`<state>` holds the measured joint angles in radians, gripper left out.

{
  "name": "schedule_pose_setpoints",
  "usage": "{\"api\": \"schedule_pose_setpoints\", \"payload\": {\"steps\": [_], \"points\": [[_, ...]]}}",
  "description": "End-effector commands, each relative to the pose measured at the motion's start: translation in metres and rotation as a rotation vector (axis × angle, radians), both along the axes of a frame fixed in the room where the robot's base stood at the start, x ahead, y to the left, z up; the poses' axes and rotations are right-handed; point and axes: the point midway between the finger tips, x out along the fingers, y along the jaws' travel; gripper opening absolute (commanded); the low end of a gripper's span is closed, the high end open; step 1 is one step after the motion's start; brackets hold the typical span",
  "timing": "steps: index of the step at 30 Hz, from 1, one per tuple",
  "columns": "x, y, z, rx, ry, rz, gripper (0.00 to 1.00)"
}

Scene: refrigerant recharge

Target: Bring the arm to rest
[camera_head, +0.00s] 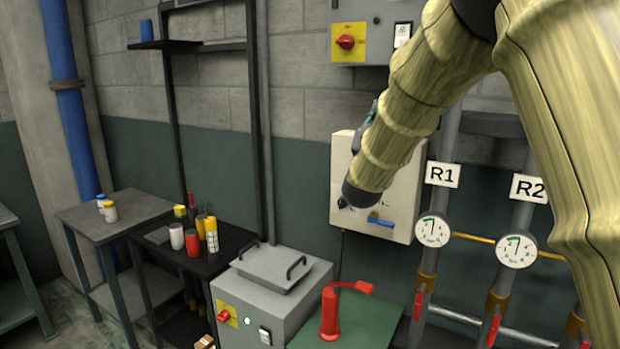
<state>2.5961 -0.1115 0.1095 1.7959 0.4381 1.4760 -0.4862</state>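My arm (400,105), in a ridged yellowish sleeve, comes in from the upper right and bends down to the left. Its dark lower end (358,196) is in front of the pale wall box (405,195). A small dark part with a teal patch (370,114) shows behind the left edge of the sleeve. It may belong to my wrist or gripper. The fingers cannot be made out, so I cannot tell whether they are open or shut or hold anything. I cannot tell whether the arm touches the box.
Gauges R1 (433,230) and R2 (517,250) are on pipes at right. A red hand-pump-like tool (330,312) stands on a green surface (378,318). A grey machine (265,300) is beside it. A dark table (222,243) at left holds several bottles. A red switch (346,42) is above.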

Motion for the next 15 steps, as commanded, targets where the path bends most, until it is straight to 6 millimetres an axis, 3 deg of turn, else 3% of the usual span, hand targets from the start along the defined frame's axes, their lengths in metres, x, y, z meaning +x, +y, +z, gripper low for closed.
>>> {"api": "schedule_pose_setpoints", "payload": {"steps": [1,7,15], "points": [[0.005,-0.003,-0.031,0.004,0.055,0.012,0.00],[0.012,-0.011,-0.147,0.030,0.260,0.068,0.00],[-0.007,-0.020,-0.301,0.080,0.543,0.129,0.00]]}}
